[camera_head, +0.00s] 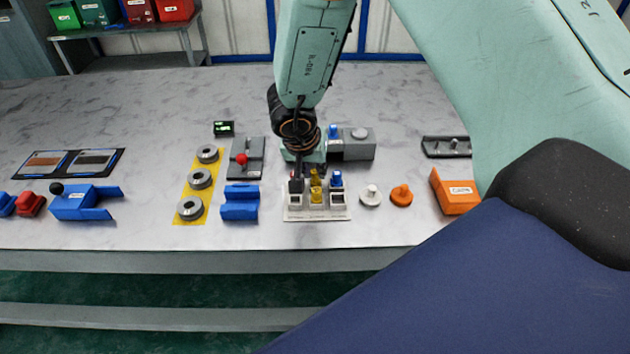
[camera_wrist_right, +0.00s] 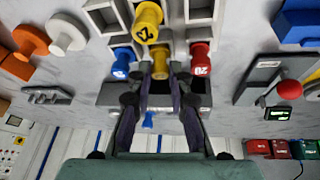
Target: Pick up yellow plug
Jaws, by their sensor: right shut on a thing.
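A yellow plug (camera_wrist_right: 159,58) sits between the fingertips of my right gripper (camera_wrist_right: 161,78) in the right wrist view. A yellow cylinder marked 12 (camera_wrist_right: 148,20) shows just beyond it; I cannot tell whether the two are joined. In the head view, yellow (camera_head: 316,193) shows at the middle of the white plug holder (camera_head: 318,214), under my right gripper (camera_head: 305,174). The gripper is shut on the yellow plug, low over the holder. I cannot tell whether the plug is clear of it. My left gripper is not in view.
A blue plug (camera_wrist_right: 122,62) and a red plug marked 20 (camera_wrist_right: 201,60) stand close on either side of the fingers. A grey box (camera_head: 357,150) is behind. White (camera_head: 370,195) and orange (camera_head: 401,195) knobs lie right of the holder, a blue block (camera_head: 240,204) left.

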